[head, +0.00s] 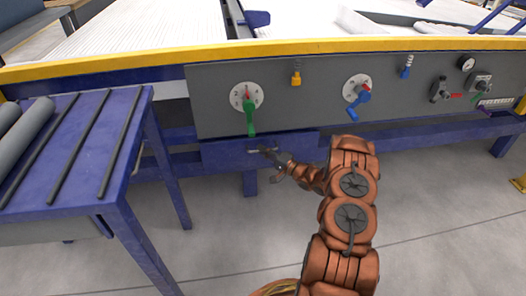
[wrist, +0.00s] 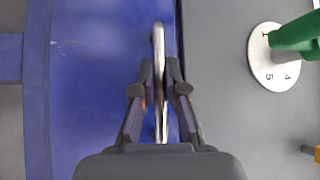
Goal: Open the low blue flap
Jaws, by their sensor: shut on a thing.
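The low blue flap (head: 222,154) is a flat blue panel under the grey control panel in the head view. It fills much of the wrist view (wrist: 95,95). A slim metal handle (wrist: 158,45) stands on the flap; it also shows small in the head view (head: 258,150). My gripper (wrist: 159,85) is shut on this handle, one finger on each side. In the head view my gripper (head: 270,155) is at the flap's front face, and the arm partly hides the flap's right part. The flap looks upright and in line with the blue beam.
The grey control panel (head: 320,110) above carries a green-handled dial (head: 248,98), a blue-handled dial (head: 357,90) and several small valves. A blue table (head: 60,150) with black strips and grey pipes stands at left. The floor in front is clear.

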